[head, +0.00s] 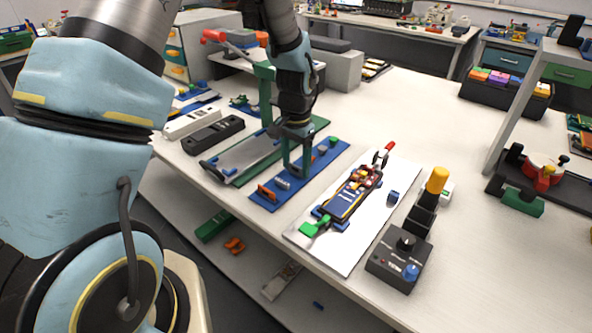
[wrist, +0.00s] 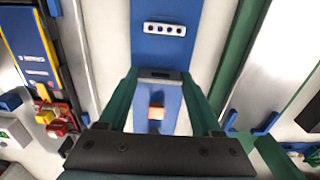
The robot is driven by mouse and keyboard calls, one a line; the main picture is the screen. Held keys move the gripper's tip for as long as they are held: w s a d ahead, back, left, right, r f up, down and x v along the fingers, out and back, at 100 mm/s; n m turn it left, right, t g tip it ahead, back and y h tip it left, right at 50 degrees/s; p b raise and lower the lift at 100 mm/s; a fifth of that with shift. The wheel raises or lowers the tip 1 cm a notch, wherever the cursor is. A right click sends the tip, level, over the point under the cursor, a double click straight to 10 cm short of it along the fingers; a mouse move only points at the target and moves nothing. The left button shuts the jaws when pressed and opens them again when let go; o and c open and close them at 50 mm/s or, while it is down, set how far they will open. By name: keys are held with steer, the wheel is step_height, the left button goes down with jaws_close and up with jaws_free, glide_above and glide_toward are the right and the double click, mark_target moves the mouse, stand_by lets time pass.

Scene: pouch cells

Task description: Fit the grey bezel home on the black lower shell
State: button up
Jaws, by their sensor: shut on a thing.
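My gripper (head: 297,168) is low over the blue mat. In the wrist view its green fingers (wrist: 160,78) are shut on a small dark grey bar with a slot, which looks like the grey bezel (wrist: 160,74). In the head view the bezel is too small to make out. The black lower shell (head: 327,208) appears to be the dark, orange-edged body on the white board, right of my gripper, with a blue cell in it. Its edge also shows at the left of the wrist view (wrist: 50,30). Red and yellow parts sit at its far end.
The blue mat (head: 298,187) carries a light grey piece with several holes (wrist: 165,29) and an orange part (head: 267,192). The white board (head: 355,233) has a green clamp (head: 315,227) and a red-tipped lever (head: 385,150). A black control box (head: 398,262) stands right.

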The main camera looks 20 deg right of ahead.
steer(key=shift+c, duration=1)
